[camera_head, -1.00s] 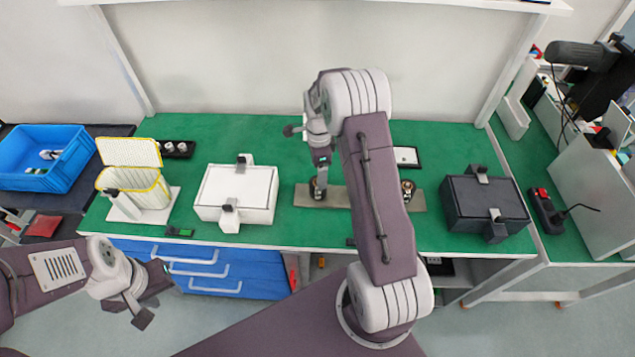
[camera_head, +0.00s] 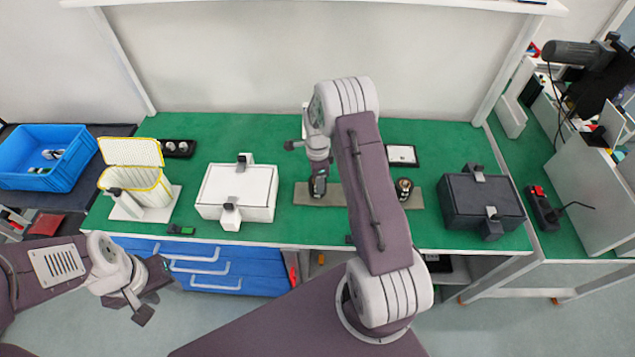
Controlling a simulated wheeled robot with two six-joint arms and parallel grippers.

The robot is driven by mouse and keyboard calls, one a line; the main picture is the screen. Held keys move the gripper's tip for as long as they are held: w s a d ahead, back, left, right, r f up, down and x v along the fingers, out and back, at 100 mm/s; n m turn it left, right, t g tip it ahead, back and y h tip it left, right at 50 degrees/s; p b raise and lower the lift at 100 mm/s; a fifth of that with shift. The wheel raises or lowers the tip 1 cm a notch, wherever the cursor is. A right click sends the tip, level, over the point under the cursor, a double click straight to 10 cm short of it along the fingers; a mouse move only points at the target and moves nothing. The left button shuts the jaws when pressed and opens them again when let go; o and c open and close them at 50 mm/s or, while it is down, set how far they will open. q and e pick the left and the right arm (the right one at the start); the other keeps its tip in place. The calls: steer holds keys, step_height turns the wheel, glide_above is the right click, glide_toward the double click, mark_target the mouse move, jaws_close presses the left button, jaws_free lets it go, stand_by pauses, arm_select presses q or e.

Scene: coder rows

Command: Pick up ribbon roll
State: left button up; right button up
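A grey-brown mat (camera_head: 418,199) lies on the green bench top. A small dark roll with a pale and brownish top stands near its right end; I take it for the ribbon roll (camera_head: 403,188). My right gripper (camera_head: 318,186) points down over the mat's left part, apart from that roll and left of it. Its fingertips are dark and small, and I cannot tell whether they are open or around something. My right arm hides the middle of the mat. My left gripper (camera_head: 148,294) hangs empty in front of the bench, its fingers apart.
A white box (camera_head: 237,190) and a yellow-rimmed basket (camera_head: 140,178) stand on the left, a dark box (camera_head: 482,203) on the right. A framed card (camera_head: 402,155) lies behind the mat. A blue crate (camera_head: 45,158) is far left. Blue drawers (camera_head: 215,268) are below the bench.

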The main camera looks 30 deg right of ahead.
steer(key=r, duration=0.2)
steer(key=r+b, duration=0.1)
steer(key=r, duration=0.1)
steer(key=shift+s+d+r, duration=0.15)
steer(key=shift+d, duration=0.05)
steer(key=s+d+r+b, duration=0.2)
steer(key=s+d+r, duration=0.3)
steer(key=s, duration=0.4)
steer(key=shift+s+d+r, duration=0.35)
steer(key=shift+d+r, duration=0.05)
steer(key=shift+r, duration=0.45)
